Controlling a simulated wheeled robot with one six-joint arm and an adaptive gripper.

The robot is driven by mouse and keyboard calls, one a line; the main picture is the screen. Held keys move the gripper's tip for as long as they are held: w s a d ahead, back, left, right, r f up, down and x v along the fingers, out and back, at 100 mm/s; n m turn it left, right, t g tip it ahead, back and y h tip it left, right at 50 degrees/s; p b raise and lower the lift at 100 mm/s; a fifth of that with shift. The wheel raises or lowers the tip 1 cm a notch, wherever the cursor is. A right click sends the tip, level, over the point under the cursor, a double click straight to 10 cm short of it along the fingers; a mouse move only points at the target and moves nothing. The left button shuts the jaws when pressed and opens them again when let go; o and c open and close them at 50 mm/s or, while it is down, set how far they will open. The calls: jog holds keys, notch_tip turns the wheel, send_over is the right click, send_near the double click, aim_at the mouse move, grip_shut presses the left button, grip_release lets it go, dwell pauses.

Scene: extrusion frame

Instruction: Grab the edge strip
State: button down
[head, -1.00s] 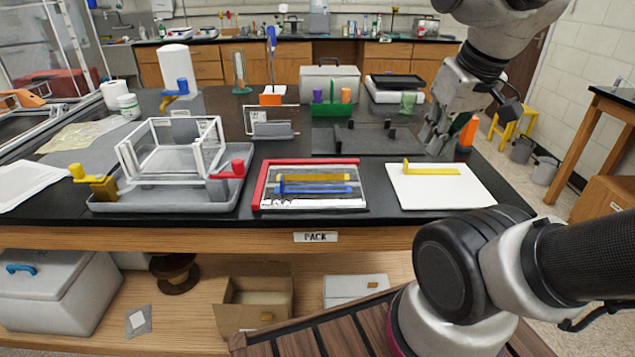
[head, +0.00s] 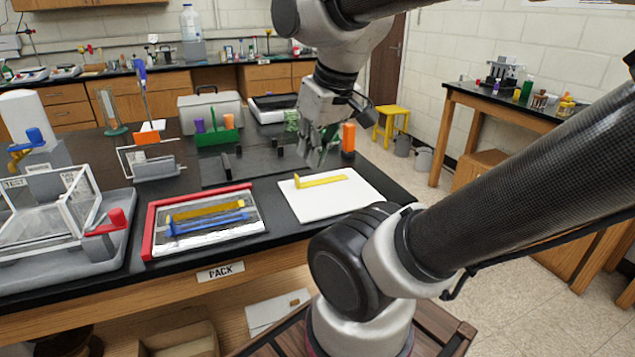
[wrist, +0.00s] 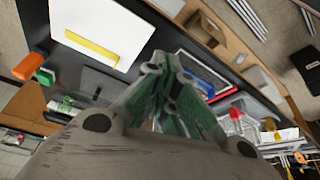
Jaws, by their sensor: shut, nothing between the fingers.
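A yellow L-shaped strip (head: 322,181) lies on a white board (head: 350,204) near the front right of the black bench. It also shows in the wrist view (wrist: 92,48). A darker yellow strip (head: 208,211) and a blue strip (head: 205,226) lie in a red-edged tray (head: 150,222) left of the board. Which strip is the edge strip is not marked. My gripper (head: 318,158) is shut and empty, above the bench just behind the white board, fingers pointing down. In the wrist view its fingertips (wrist: 163,68) are together, apart from any strip.
A dark plate (head: 222,178) with black posts lies behind the tray. An orange block (head: 348,138) stands right of my gripper. A green rack (head: 218,136) and grey case (head: 210,108) stand behind. A clear-sided box (head: 45,215) stands at left.

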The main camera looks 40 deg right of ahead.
jog(key=c, duration=1.7)
grip_release()
jog(key=shift+d+f, duration=0.15)
jog(key=shift+f, duration=0.05)
jog(key=shift+o, duration=0.7)
jog(key=shift+w+d+f+m+g, duration=0.2)
jog(key=shift+w+d+f+g, duration=0.2)
jog(key=shift+f, duration=0.2)
jog(key=shift+w+d+f+m+g, duration=0.2)
jog(key=shift+w+f+g, duration=0.05)
jog(key=shift+f+g, duration=0.3)
jog(key=m+g, duration=0.3)
send_over(298, 179)
jog(key=s, duration=0.2)
jog(key=f, duration=0.8)
jog(key=shift+w+a+f, duration=0.25)
jog(key=shift+a+f, duration=0.05)
jog(key=shift+f, duration=0.1)
jog(key=shift+w+d+r+t, duration=0.1)
jog(key=shift+w+d+t, duration=0.1)
jog(key=shift+w, duration=0.4)
jog(key=shift+w+d+r+t, duration=0.1)
jog(key=shift+w+t, duration=0.05)
jog(key=shift+w, duration=0.45)
jog(key=shift+d+f, duration=0.2)
jog(key=shift+f, duration=3.35)
